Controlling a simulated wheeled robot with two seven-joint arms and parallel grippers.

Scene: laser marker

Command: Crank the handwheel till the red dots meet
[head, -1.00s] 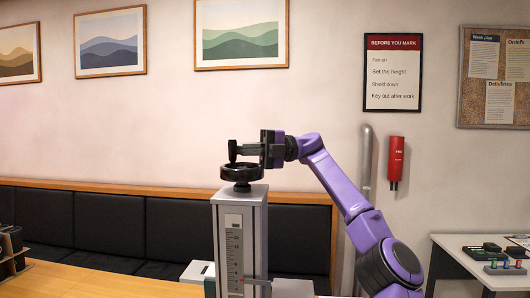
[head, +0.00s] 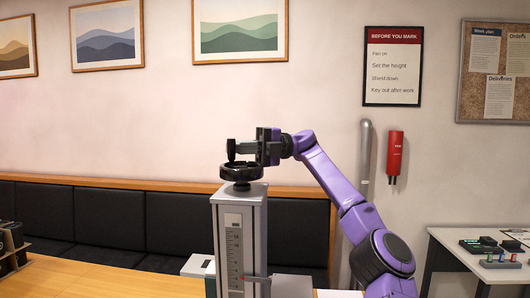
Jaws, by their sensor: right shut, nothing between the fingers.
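The black handwheel (head: 242,171) lies flat on top of a grey column (head: 258,215) in the head view. A dark upright piece (head: 231,150) stands over its left part; I cannot tell whether it is the wheel's knob. My right gripper (head: 240,149) is just above the wheel, pointing left, its fingers shut and reaching to that piece. Nothing shows between them. No red laser dots are visible. My left gripper is out of view.
A wooden table (head: 90,281) spans the lower left, with dark items (head: 12,245) at its left edge. A white box (head: 197,266) stands left of the column. A side table (head: 465,238) with small devices is at the right. A black bench runs behind.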

